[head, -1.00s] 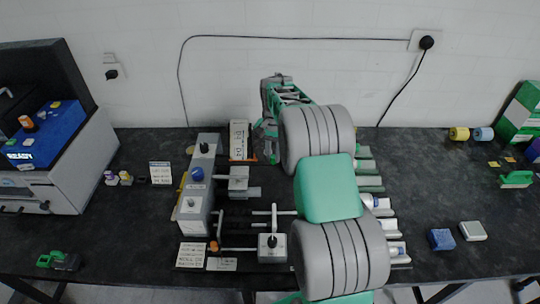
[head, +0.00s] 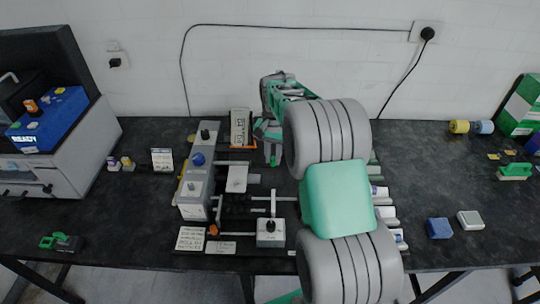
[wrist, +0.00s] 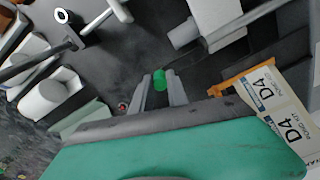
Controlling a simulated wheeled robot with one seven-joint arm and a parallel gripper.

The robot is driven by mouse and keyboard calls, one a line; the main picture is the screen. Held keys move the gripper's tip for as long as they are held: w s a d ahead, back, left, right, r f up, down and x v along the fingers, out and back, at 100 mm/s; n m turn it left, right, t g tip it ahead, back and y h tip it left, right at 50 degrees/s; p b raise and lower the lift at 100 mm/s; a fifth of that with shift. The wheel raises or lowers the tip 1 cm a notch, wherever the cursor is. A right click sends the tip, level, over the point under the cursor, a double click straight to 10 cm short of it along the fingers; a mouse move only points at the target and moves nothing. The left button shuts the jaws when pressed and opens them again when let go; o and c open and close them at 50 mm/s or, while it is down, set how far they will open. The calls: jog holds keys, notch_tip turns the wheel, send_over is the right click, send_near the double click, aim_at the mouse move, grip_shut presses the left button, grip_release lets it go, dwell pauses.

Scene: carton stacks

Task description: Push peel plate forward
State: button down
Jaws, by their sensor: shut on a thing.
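The grey machine (head: 196,190) with a blue knob stands at the middle left of the bench. A pale flat plate (head: 237,179), which looks like the peel plate, sits on its right side. My gripper (head: 270,155) is just right of and behind that plate, low over the bench. In the wrist view my gripper (wrist: 160,92) is shut on a small green knob (wrist: 159,79) between its fingertips. I cannot tell whether the knob belongs to the plate. A pale cylinder and rod (wrist: 188,34) lie just beyond the fingers. My arm hides part of the bench.
The D4 label card (head: 240,127) stands behind the gripper; it is close to the right in the wrist view (wrist: 285,110). A grey block on rods (head: 270,232) is in front. Pale rollers (head: 387,215) lie right of my arm.

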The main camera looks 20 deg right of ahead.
jog(key=c, duration=1.3)
grip_release()
jog(key=shift+a, duration=0.15)
notch_tip(320, 180, up, 8)
jog(key=shift+f+b, duration=0.1)
jog(key=shift+b, duration=0.55)
jog(key=shift+s, duration=0.1)
jog(key=s+a+r+n+t, duration=0.1)
jog(key=s+a+r+n, duration=0.2)
jog(key=s, duration=0.4)
jog(key=s+a+r+n+t, duration=0.2)
jog(key=s+a+n, duration=0.1)
jog(key=s+a, duration=0.4)
jog(key=s+f+n, duration=0.2)
jog(key=s+f, duration=0.2)
jog(key=s, duration=0.4)
jog(key=shift+s+a+t, duration=0.15)
jog(key=shift+a+t, duration=0.2)
jog(key=shift+t, duration=0.05)
